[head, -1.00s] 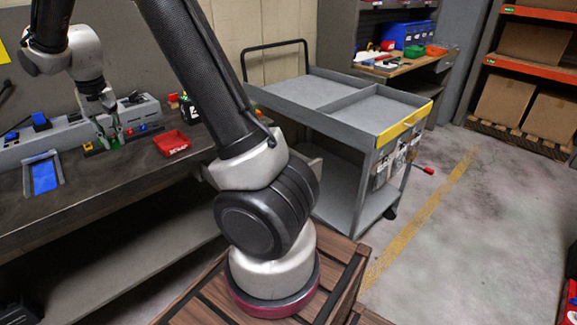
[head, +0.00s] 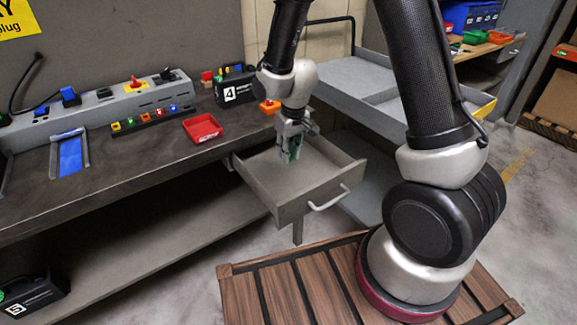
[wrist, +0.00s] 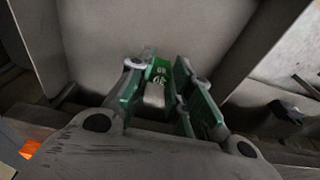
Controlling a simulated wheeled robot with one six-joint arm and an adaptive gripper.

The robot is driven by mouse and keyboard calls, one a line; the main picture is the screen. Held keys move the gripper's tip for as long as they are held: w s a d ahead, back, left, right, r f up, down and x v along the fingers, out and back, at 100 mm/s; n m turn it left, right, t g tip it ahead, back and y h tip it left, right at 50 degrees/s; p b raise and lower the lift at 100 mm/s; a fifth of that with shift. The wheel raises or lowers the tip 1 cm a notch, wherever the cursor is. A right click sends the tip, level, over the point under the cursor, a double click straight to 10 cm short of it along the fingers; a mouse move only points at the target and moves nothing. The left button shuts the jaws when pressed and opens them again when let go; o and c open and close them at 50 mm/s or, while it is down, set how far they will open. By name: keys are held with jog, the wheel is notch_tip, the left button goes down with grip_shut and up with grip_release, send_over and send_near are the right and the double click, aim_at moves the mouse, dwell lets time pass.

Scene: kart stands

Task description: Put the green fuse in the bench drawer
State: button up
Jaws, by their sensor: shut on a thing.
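The bench drawer (head: 323,195) stands pulled out from the right end of the workbench, its grey inside empty apart from my gripper. My gripper (head: 289,157) points down over the drawer, toward its back left part. It is shut on the green fuse (wrist: 159,71), which shows between the green-padded fingers in the wrist view with pale markings on its face. In the head view the fingers mostly hide the fuse. I cannot tell whether the fuse touches the drawer floor.
On the bench (head: 110,180) are a red tray (head: 202,128), a rack of coloured fuses (head: 150,118), a black box marked 4 (head: 235,92) and an orange piece (head: 269,106). A grey cart (head: 352,95) stands close behind the drawer.

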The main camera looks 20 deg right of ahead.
notch_tip(320, 180, down, 6)
jog(key=shift+a+f, duration=0.1)
jog(key=shift+f, duration=0.15)
jog(key=shift+f, duration=0.1)
jog(key=o, duration=0.7)
jog(key=shift+o, duration=0.2)
jog(key=s+d+r+m, duration=0.1)
jog(key=s+d+r, duration=0.2)
jog(key=r, duration=0.6)
jog(key=s+d+r+t, duration=0.1)
jog(key=s+d+r, duration=0.15)
jog(key=r, duration=0.55)
jog(key=s+d+r+m, duration=0.1)
jog(key=s+d+r, duration=0.25)
jog(key=r, duration=0.55)
jog(key=s+d+r, duration=0.3)
jog(key=s+r, duration=0.1)
jog(key=s, duration=0.3)
jog(key=s+d+r+m+t, duration=0.1)
jog(key=s+d+r, duration=0.3)
jog(key=s, duration=0.3)
jog(key=shift+s+m+h, duration=0.3)
jog(key=shift+s, duration=0.05)
